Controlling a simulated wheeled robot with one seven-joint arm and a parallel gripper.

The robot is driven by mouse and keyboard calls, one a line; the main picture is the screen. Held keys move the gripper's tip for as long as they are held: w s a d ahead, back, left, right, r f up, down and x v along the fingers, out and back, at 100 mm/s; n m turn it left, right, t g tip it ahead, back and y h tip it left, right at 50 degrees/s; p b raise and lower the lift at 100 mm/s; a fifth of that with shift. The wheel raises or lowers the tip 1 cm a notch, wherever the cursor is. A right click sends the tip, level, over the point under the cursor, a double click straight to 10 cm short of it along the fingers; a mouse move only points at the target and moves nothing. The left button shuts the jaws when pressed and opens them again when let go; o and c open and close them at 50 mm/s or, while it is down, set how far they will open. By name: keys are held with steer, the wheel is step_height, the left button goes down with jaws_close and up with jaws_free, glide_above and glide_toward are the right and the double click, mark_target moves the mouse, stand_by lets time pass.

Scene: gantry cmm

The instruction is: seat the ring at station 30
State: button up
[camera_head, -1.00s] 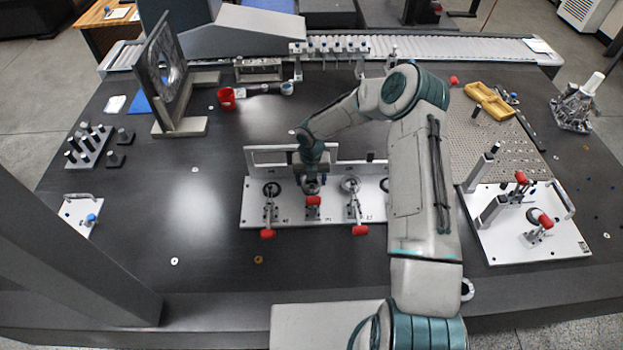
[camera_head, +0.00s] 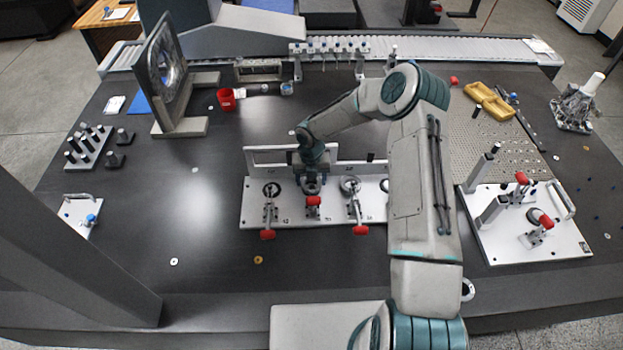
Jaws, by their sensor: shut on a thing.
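A white fixture plate (camera_head: 289,211) lies in the middle of the dark table, with a row of stations, each with a dark round seat and a red-handled clamp. My gripper (camera_head: 312,181) points down over the second visible station from the left, close to its seat. The gripper is shut on the ring, which is small and mostly hidden by the fingers, so I cannot tell whether it touches the seat. The red clamp handle (camera_head: 312,201) stands just in front of the gripper. The station numbers are too small to read surely.
My arm hides the right end of the plate. A rail (camera_head: 263,153) runs behind the stations. A red cup (camera_head: 226,99) and an upright framed part (camera_head: 165,70) stand at the back left. A second clamp plate (camera_head: 540,249) lies right. The front left table is mostly clear.

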steer(key=shift+f+b, duration=0.6)
steer(key=shift+f, duration=0.05)
stand_by(0.5)
steer(key=o, duration=1.4)
steer(key=shift+c, duration=0.2)
step_height(320, 180, up, 14)
steer(key=b, duration=0.2)
steer(key=shift+f, duration=0.1)
